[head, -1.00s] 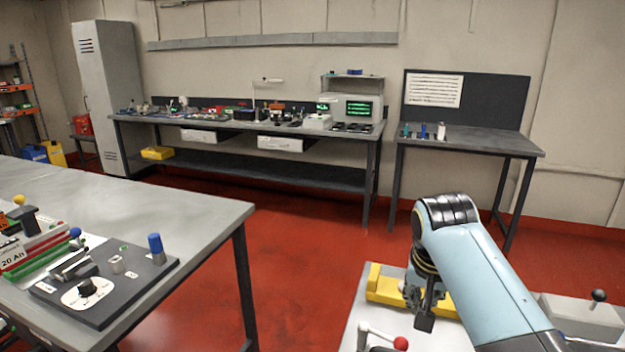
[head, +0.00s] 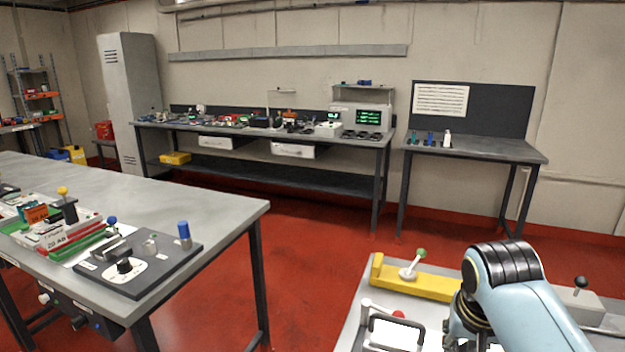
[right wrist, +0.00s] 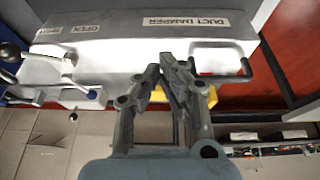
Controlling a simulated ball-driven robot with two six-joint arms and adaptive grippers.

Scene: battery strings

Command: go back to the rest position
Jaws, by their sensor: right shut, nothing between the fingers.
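My right arm (head: 530,300) comes in at the lower right of the head view, bent at a black and light-blue joint. Its gripper is mostly hidden there behind the arm and the lower edge. In the right wrist view my right gripper (right wrist: 172,62) is shut and empty, its fingertips together. It is in front of a white box labelled "DUCT DAMPER" (right wrist: 120,30), which has a metal handle (right wrist: 222,60) on its right. I cannot tell whether the fingers touch anything. My left gripper is not in view.
A pale bench at lower right bears a yellow block (head: 420,282) with a green-knobbed lever (head: 414,262). A grey table (head: 170,195) at left holds a dark panel (head: 140,262) with a blue cylinder. Red floor (head: 330,240) between the tables is clear.

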